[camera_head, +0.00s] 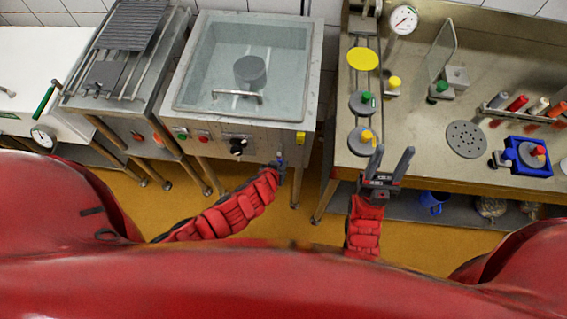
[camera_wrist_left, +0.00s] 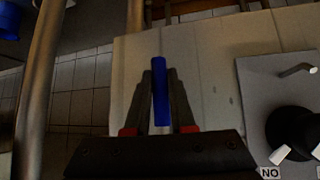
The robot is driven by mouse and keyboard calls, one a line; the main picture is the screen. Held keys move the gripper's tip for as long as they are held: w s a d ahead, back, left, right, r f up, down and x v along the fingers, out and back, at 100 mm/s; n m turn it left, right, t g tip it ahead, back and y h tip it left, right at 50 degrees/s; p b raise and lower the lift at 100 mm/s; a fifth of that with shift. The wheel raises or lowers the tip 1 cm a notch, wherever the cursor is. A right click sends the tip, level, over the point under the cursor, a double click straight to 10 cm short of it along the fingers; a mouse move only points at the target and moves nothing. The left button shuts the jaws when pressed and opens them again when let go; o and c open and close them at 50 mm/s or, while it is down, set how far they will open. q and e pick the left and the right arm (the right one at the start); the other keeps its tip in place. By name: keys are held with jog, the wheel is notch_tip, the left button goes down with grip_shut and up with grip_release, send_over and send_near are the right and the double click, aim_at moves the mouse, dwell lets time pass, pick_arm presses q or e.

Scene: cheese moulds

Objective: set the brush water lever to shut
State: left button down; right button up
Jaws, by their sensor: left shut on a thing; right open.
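A narrow blue lever handle (camera_wrist_left: 161,88) stands between the fingers of my left gripper in the left wrist view, against a pale metal front. I take it for the brush water lever; no label on it can be read. My left gripper (camera_head: 279,163) is shut on it below the front panel (camera_head: 268,146) of the water-filled basin. In the head view only a little blue (camera_head: 280,155) shows there, and the lever's pivot is hidden. My right gripper (camera_head: 392,157) is open and empty at the front edge of the right worktable.
A black knob (camera_head: 237,147) sits on the basin panel, left of my left gripper; it shows at the right in the wrist view (camera_wrist_left: 291,130). A yellow part (camera_head: 300,138) is at the panel's right. The worktable (camera_head: 420,140) holds weights, a gauge and a blue tray (camera_head: 545,170).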

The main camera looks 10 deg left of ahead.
pick_arm(q)
jog(key=shift+w+a+r, duration=0.1)
jog(key=shift+a, duration=0.05)
dwell(0.4)
jog(key=c, duration=0.8)
grip_release()
jog(key=shift+o, duration=0.2)
jog(key=p+v, duration=0.2)
jog(key=v, duration=1.5)
